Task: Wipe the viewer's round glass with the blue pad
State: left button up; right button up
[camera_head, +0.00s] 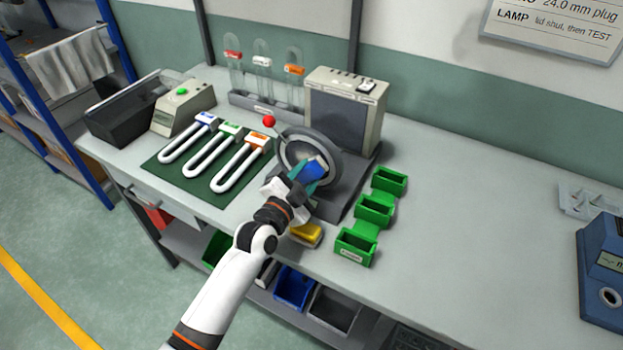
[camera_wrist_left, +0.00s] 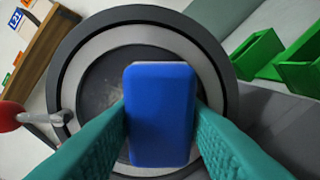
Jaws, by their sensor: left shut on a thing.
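The blue pad (camera_wrist_left: 160,110) is held between the teal fingers of my left gripper (camera_head: 304,180), with a thin pale layer at its far edge in the left wrist view. The pad also shows in the head view (camera_head: 315,169). My left gripper is shut on it, in front of the viewer's round glass (camera_wrist_left: 100,85). The glass is dark with greyish smudges, inside a pale ring and a dark outer rim (camera_head: 335,153). The pad covers the middle and lower part of the glass in the wrist view. I cannot tell whether it touches the glass. My right gripper is not in view.
A lever with a red ball (camera_head: 269,121) stands at the viewer's left. Green bins (camera_head: 375,210) are at its right, and a yellow block (camera_head: 305,234) is at the front edge. U-shaped tubes (camera_head: 238,163) lie on a green mat (camera_head: 163,176). The right tabletop is mostly clear.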

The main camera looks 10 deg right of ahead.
pick_arm(q)
jog(key=shift+w+a+r+b, duration=0.1)
jog(key=shift+w+a+b, duration=0.2)
jog(key=shift+w+a, duration=0.45)
jog(key=shift+w+a+b, duration=0.35)
jog(key=shift+a+b, duration=0.05)
jog(key=shift+a, duration=0.2)
jog(key=shift+w+a+b, duration=0.3)
jog(key=shift+a+b, duration=0.05)
jog(key=shift+a, duration=0.25)
jog(key=shift+w+a, duration=0.3)
jog(key=shift+a, duration=0.1)
jog(key=shift+r+p, duration=0.5)
jog(key=shift+s+d+p, duration=0.55)
jog(key=shift+s+d, duration=0.05)
jog(key=shift+d, duration=0.2)
jog(key=shift+s+d+p, duration=0.35)
jog(key=shift+s+d, duration=0.2)
jog(key=shift+d, duration=0.25)
jog(key=shift+s+d+p, duration=0.5)
jog(key=shift+d+p, duration=0.05)
jog(key=shift+d, duration=0.15)
jog(key=shift+s+d+f+p, duration=0.1)
jog(key=shift+s+d+p, duration=0.2)
jog(key=shift+s+d, duration=0.4)
jog(key=shift+w+d, duration=0.1)
jog(key=shift+w, duration=0.05)
